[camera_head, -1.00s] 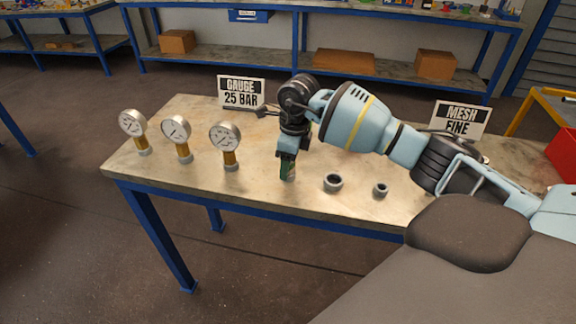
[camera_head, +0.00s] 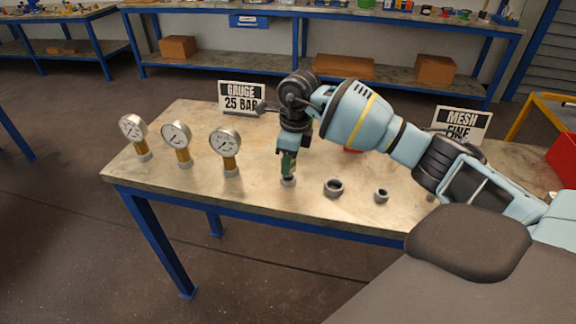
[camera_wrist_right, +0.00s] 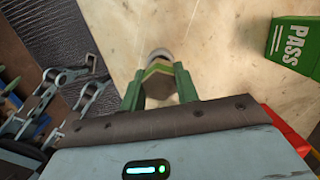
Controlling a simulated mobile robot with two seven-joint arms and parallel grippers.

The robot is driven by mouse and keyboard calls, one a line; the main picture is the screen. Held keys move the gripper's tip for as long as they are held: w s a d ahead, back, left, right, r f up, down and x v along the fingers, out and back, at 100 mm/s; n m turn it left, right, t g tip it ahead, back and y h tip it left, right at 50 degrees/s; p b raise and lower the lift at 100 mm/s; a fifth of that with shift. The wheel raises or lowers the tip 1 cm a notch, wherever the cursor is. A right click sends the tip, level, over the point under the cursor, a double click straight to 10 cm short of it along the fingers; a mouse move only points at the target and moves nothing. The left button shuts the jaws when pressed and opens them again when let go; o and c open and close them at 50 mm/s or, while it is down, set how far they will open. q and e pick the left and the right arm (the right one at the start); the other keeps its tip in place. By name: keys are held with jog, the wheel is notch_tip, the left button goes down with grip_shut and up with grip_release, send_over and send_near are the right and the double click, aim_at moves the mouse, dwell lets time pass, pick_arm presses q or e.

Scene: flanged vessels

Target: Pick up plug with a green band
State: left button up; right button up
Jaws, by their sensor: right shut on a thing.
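The plug with a green band (camera_head: 288,182) is under my right gripper (camera_head: 288,168) near the middle of the table's front edge. Its grey lower end shows below the fingers. In the right wrist view, the fingers of my right gripper (camera_wrist_right: 159,88) are shut on the plug from both sides. A green edge and the plug's grey round end (camera_wrist_right: 160,54) show there. The fingers hide much of its body. I cannot tell whether it touches the table. My left gripper is out of view.
Three gauges (camera_head: 177,140) stand on the table's left part. Two grey rings (camera_head: 334,187) (camera_head: 381,195) lie right of the plug. Signs reading "GAUGE 25 BAR" (camera_head: 240,98) and "MESH FINE" (camera_head: 462,125) stand behind.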

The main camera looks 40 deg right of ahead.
jog(key=s+a+r, duration=0.1)
jog(key=s+a, duration=0.2)
jog(key=s, duration=0.4)
jog(key=s+a+r, duration=0.1)
jog(key=s+a, duration=0.2)
jog(key=s, duration=0.4)
jog(key=shift+s+a+r, duration=0.2)
jog(key=shift+s+r, duration=0.2)
